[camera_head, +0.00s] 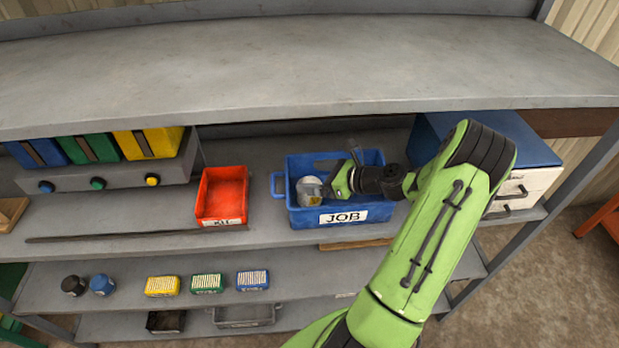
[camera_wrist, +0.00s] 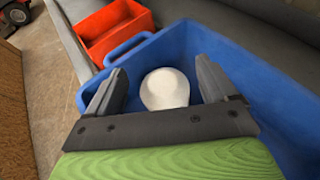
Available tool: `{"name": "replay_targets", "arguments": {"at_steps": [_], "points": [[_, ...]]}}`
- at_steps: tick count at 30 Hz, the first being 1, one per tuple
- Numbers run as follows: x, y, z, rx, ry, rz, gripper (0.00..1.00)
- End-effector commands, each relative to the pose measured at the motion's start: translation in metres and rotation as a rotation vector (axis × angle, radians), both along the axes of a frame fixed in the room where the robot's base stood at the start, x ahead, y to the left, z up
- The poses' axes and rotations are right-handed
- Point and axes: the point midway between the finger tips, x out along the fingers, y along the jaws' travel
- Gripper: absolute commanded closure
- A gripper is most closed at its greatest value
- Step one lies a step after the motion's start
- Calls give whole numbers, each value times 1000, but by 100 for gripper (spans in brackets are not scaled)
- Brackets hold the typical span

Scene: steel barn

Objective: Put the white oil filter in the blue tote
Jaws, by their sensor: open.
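The white oil filter (camera_head: 309,191) is inside the blue tote (camera_head: 382,213), which carries a JOB label and stands on the middle shelf. In the wrist view the filter (camera_wrist: 165,89) shows as a pale rounded shape between my two fingers, with a gap on each side. My gripper (camera_head: 326,189) is open and reaches into the tote from the right. In the wrist view its fingers (camera_wrist: 162,72) are spread inside the tote (camera_wrist: 266,95). The filter's underside is hidden, so I cannot tell whether it rests on the tote floor.
A red bin (camera_head: 221,192) stands left of the tote. The upper shelf (camera_head: 300,62) overhangs the back. A white cabinet with a blue top (camera_head: 505,140) is at right. A black canister (camera_head: 73,285), a blue canister (camera_head: 103,285) and small boxes sit on the lower shelf.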

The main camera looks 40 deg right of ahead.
Motion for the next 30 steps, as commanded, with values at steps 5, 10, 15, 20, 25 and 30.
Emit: {"name": "replay_targets", "arguments": {"at_steps": [5,10,15,20,25,30], "points": [[-45,-20,20,-3,0,-6,14],[-75,-31,33,-2,-1,-3,14],[-86,-34,38,-1,0,0,14],[-86,-34,37,0,0,1,14],[-86,-34,37,0,0,1,14],[-85,-34,37,-1,0,0,14]]}}
